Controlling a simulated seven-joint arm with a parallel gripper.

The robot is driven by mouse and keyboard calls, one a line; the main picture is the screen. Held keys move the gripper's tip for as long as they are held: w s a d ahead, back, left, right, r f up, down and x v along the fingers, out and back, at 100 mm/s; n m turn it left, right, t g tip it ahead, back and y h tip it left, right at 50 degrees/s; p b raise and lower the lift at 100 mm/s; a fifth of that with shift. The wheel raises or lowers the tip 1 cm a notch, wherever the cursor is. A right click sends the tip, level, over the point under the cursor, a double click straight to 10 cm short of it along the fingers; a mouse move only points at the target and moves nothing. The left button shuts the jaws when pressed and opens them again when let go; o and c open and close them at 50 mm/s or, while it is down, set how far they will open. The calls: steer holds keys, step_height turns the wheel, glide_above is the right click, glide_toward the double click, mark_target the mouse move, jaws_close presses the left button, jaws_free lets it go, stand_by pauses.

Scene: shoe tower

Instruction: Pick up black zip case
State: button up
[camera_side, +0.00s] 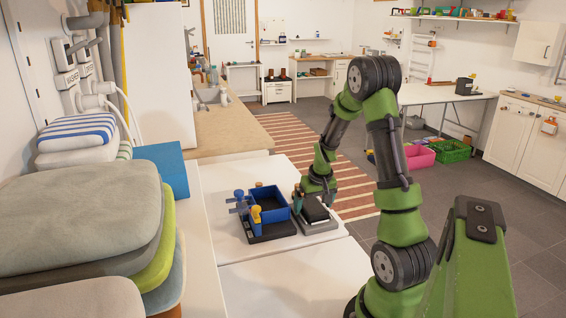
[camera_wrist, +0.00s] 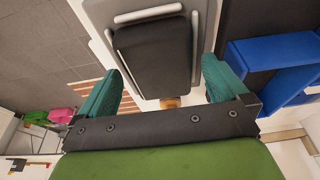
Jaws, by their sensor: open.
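The black zip case (camera_side: 315,210) lies on a grey stand (camera_side: 322,226) on the white table, just right of a blue bin. In the wrist view the case (camera_wrist: 153,55) shows as a dark rounded block with pale rails around it. My gripper (camera_wrist: 162,70) is open, with one teal finger on each side of the case's near end. The fingers look apart from the case, and nothing is held. In the side view my gripper (camera_side: 312,192) is over the case, and the arm hides part of that area.
The blue bin (camera_side: 270,203) stands close to the left on a black base, with blue and yellow tools (camera_side: 255,214) beside it. It is at the right in the wrist view (camera_wrist: 268,70). Stacked cushions (camera_side: 80,220) fill the left side. The front of the table (camera_side: 290,280) is clear.

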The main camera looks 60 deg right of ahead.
steer(key=c, duration=1.1)
steer(key=shift+r, duration=0.15)
steer(key=shift+c, duration=0.2)
